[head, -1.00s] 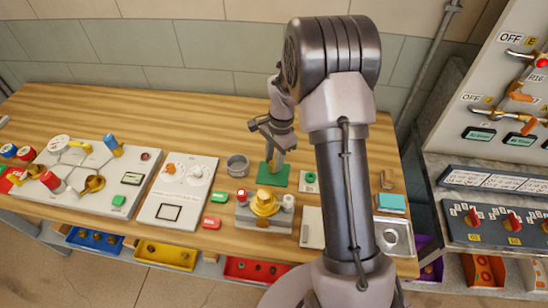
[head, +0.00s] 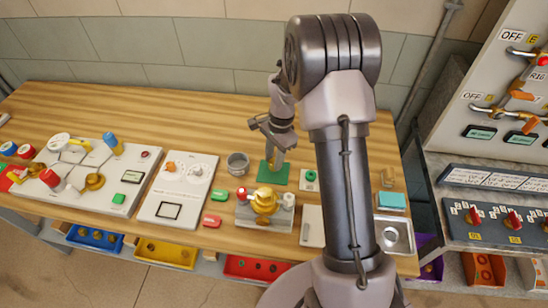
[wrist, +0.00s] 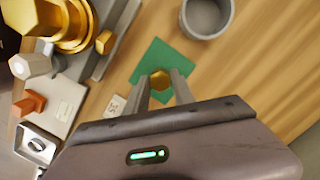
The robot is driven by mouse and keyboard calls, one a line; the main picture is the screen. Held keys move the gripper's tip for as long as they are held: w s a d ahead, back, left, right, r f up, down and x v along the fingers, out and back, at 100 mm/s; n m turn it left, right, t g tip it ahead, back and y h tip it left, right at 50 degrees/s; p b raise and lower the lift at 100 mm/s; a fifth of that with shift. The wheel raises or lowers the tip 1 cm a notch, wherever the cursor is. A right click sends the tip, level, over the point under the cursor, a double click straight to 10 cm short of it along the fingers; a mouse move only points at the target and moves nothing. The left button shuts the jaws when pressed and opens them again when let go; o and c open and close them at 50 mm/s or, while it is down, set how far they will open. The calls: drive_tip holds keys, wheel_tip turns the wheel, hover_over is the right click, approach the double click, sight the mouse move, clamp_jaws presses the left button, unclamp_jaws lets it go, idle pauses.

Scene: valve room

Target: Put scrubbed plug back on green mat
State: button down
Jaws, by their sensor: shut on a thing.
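The plug, a brass-coloured hexagonal piece (wrist: 160,79), sits between the two fingers of my gripper (wrist: 161,84) in the wrist view. My gripper is shut on it. The green mat (wrist: 150,58) lies on the bench directly behind the plug and fingers in that view. In the head view, my gripper (head: 276,158) points down over the green mat (head: 267,181). The fingers hide part of the mat. I cannot tell whether the plug touches the mat or is just above it.
A grey metal cup (head: 238,164) stands left of the mat. A grey block with a brass valve (head: 265,201) stands in front. A small labelled tag (head: 309,176) lies to the right, with a teal sponge-like block (head: 391,201) and metal tray (head: 395,236) farther right. Bare wood lies behind the mat.

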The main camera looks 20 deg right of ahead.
drive_tip(key=shift+f, duration=0.1)
idle(0.3)
drive_tip(key=shift+f+b, duration=0.35)
drive_tip(key=shift+f+b, duration=0.4)
drive_tip(key=shift+f, duration=0.15)
idle(0.7)
drive_tip(key=c, duration=1)
unclamp_jaws()
drive_tip(key=shift+r, duration=0.1)
wheel_tip(320, 180, up, 8)
drive_tip(key=p, duration=0.6)
